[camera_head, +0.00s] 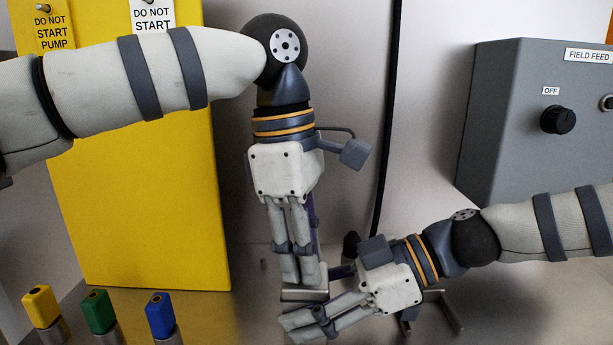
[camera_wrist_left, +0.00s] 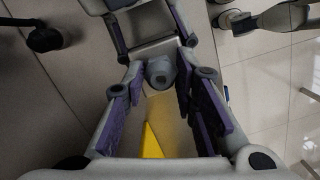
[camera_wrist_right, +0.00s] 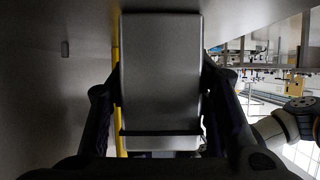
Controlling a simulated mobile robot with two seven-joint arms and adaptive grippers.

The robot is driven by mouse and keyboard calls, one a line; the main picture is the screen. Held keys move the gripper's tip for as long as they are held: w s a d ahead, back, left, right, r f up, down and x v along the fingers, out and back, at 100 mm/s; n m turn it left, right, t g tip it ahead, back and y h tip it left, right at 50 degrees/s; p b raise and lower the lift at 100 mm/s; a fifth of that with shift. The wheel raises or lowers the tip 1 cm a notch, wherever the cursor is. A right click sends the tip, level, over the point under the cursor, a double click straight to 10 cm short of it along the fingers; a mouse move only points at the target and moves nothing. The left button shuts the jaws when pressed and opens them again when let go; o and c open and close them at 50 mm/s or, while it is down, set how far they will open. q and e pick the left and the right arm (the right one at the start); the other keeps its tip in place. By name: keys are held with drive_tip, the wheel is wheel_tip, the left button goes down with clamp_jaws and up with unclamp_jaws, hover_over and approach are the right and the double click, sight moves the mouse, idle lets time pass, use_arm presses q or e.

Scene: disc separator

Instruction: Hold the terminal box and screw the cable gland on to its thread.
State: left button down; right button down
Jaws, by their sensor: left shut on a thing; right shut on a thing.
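The terminal box (camera_wrist_right: 160,65) is a plain grey block between the fingers of my right gripper (camera_head: 302,325). Part of the terminal box also shows in the head view (camera_head: 302,295), just under my left fingertips. My right gripper is shut on it from the right. My left gripper (camera_head: 299,281) points down from above and is shut on the cable gland (camera_wrist_left: 160,72), a small grey round part with a hole, seen in the left wrist view. The gland is hidden in the head view. The thread is hidden, and I cannot tell whether the gland touches it.
Yellow (camera_head: 41,305), green (camera_head: 97,310) and blue (camera_head: 160,314) blocks stand on grey bases at the front left. A tall yellow cabinet (camera_head: 150,200) is behind them. A grey control box (camera_head: 520,120) with a black knob is at the right. The two grippers are very close together.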

use_arm(q)
drive_tip(key=shift+w+a+f+m, duration=0.1)
drive_tip(key=shift+a+m, duration=0.05)
drive_tip(key=shift+m, duration=1.75)
drive_tip(key=shift+y, duration=0.3)
drive_tip(key=m, duration=0.3)
drive_tip(key=shift+g, duration=0.3)
drive_tip(key=m, duration=0.3)
drive_tip(key=shift+f+y, duration=0.1)
drive_tip(key=shift+y, duration=0.2)
drive_tip(key=m, duration=0.3)
drive_tip(key=shift+m, duration=0.3)
drive_tip(key=shift+m, duration=0.7)
drive_tip(key=shift+m+y, duration=0.3)
drive_tip(key=shift+m, duration=0.6)
